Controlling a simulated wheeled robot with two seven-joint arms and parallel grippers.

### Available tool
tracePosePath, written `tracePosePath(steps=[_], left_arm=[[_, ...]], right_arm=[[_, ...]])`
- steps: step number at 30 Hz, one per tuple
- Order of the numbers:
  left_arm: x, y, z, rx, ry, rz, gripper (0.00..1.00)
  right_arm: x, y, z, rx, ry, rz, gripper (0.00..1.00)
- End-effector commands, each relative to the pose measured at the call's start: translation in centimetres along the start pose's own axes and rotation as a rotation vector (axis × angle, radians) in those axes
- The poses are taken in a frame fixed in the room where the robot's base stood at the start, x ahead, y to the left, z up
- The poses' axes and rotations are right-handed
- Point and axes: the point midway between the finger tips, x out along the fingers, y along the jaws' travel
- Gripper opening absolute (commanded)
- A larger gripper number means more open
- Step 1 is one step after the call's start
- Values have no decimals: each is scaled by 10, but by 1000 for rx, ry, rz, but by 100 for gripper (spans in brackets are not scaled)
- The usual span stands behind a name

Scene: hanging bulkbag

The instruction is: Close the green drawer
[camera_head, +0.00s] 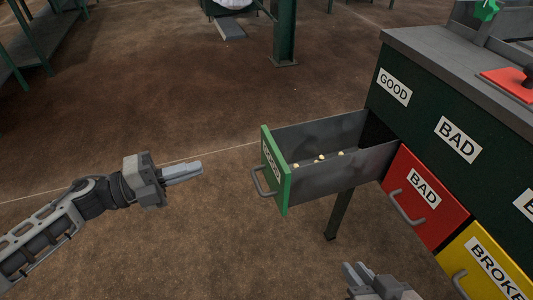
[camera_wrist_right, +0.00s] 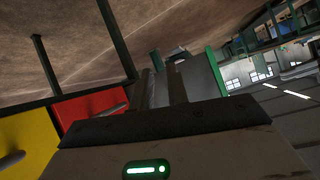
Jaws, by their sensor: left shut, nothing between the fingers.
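The green drawer (camera_head: 276,170) is pulled out of the dark green cabinet (camera_head: 425,100). It has a green front, grey metal sides and a grey bar handle (camera_head: 262,184). Several small pale pieces (camera_head: 320,158) lie inside it. A green panel that looks like its front shows in the right wrist view (camera_wrist_right: 215,70). My left gripper (camera_head: 201,168) is shut and empty, left of the drawer front and apart from it, pointing towards it. My right gripper (camera_head: 350,267) is at the bottom edge, below the drawer; I cannot tell whether its fingers are apart.
A closed red drawer (camera_head: 424,196) labelled BAD and a yellow drawer (camera_head: 483,264) sit to the right in the cabinet, with bar handles. The brown floor between my left gripper and the drawer is clear.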

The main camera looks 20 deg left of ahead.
Motion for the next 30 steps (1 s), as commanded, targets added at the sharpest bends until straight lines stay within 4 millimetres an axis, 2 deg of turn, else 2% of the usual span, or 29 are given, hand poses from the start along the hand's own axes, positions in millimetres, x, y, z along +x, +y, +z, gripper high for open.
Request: tracePosePath(steps=[1,5,8,21,25,30], left_arm=[[-1,6,0,23,22,10,0],[6,4,-1,41,40,15,0],[20,3,-2,42,41,13,0],[110,4,-5,39,37,11,0],[127,5,-6,36,36,13,0],[137,6,-6,35,36,15,0]], right_arm=[[4,0,5,0,1,-5,16],[3,-2,4,1,5,-10,16],[2,-2,2,0,13,-11,16],[2,-4,-2,-3,46,-19,16],[2,-4,-2,-4,51,-20,16],[2,-5,-2,-3,53,-20,16]])
